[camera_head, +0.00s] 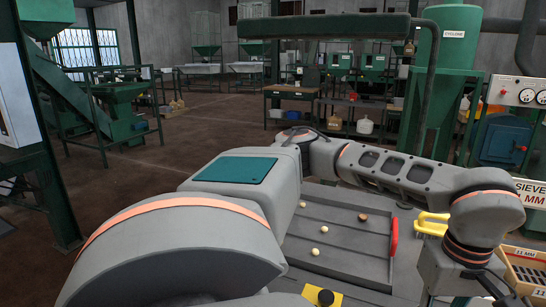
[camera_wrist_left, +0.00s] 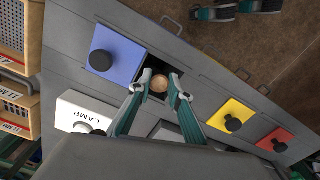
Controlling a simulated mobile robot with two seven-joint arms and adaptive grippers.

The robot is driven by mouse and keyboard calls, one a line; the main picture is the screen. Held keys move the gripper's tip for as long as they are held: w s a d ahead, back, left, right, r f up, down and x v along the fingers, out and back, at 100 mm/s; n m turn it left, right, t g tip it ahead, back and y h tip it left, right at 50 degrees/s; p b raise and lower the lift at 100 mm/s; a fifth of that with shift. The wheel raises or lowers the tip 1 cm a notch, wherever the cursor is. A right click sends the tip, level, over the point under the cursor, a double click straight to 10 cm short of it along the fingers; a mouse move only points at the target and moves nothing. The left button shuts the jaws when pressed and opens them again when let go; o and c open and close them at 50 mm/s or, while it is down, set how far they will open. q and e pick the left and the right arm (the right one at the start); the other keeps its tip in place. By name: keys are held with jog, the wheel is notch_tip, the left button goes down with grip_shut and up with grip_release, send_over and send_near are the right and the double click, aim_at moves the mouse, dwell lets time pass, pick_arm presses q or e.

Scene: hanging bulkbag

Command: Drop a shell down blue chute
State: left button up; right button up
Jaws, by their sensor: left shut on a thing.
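My left gripper (camera_wrist_left: 159,86) is shut on a round brown shell (camera_wrist_left: 158,84), held between its two fingertips in the left wrist view. The shell is over a dark square opening (camera_wrist_left: 150,62) in the grey bench top. A blue square lid (camera_wrist_left: 117,54) with a black knob lies beside that opening, to its left. In the head view my left arm reaches across to the lower right, where the gripper (camera_head: 496,289) is only partly in view. The shell and blue lid do not show there. My right gripper is not in view.
A grey tray (camera_head: 336,225) holds several pale and brown balls. Perforated crates (camera_wrist_left: 12,75) stand at the left.

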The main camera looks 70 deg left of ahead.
pick_arm(q)
jog(key=shift+f, duration=0.5)
jog(key=shift+w, duration=0.1)
jog(key=o, duration=0.8)
jog(key=shift+r, duration=0.1)
jog(key=shift+c, duration=0.2)
jog(key=shift+r, duration=0.1)
notch_tip(320, 180, up, 12)
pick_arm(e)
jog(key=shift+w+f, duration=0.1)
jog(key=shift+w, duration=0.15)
